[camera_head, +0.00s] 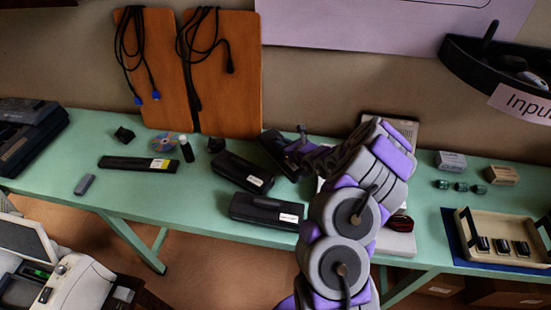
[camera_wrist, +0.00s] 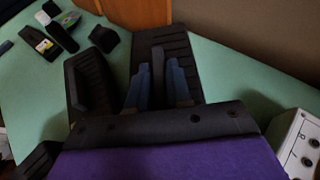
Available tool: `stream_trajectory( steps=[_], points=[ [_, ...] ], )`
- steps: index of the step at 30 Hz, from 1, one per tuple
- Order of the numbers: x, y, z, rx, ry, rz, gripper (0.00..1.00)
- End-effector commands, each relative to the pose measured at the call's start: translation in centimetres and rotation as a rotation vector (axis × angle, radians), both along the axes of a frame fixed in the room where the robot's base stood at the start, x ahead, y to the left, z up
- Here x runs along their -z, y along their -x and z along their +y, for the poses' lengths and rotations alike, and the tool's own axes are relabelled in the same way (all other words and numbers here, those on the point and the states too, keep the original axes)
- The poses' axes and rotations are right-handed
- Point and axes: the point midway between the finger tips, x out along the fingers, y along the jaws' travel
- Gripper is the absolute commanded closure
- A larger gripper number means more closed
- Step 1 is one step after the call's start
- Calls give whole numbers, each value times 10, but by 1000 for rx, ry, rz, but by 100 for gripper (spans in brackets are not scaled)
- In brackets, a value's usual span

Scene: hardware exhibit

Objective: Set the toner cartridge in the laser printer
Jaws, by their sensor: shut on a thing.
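My gripper (camera_wrist: 158,88) is shut on the raised dark grip of a black cartridge (camera_wrist: 178,50), with one bluish finger on each side. In the head view this cartridge (camera_head: 272,148) lies at the back of the green table, beside my gripper (camera_head: 297,147), partly hidden by my arm. It looks to be at table level; I cannot tell if it is lifted. Two similar black cartridges, one in the middle (camera_head: 240,172) and one nearer the front edge (camera_head: 262,210), lie to its left. A pale machine with a green display (camera_head: 75,280), possibly the laser printer, is cut off at lower left.
The green table (camera_head: 200,205) also holds a long black bar (camera_head: 130,163), a disc (camera_head: 163,142) and a small bottle (camera_head: 186,150). A dark machine (camera_head: 30,135) stands at far left. A tray (camera_head: 490,258) is at right. Orange boards (camera_head: 245,80) lean behind.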

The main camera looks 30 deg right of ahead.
Motion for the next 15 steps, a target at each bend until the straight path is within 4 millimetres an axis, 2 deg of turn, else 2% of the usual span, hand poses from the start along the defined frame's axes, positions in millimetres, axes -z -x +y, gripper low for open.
stream_trajectory(
  steps=[1,8,15],
  points=[
    [8,0,0,-1,2,0,100],
    [22,0,0,0,2,0,100],
    [52,0,1,1,1,-1,100]
  ],
)
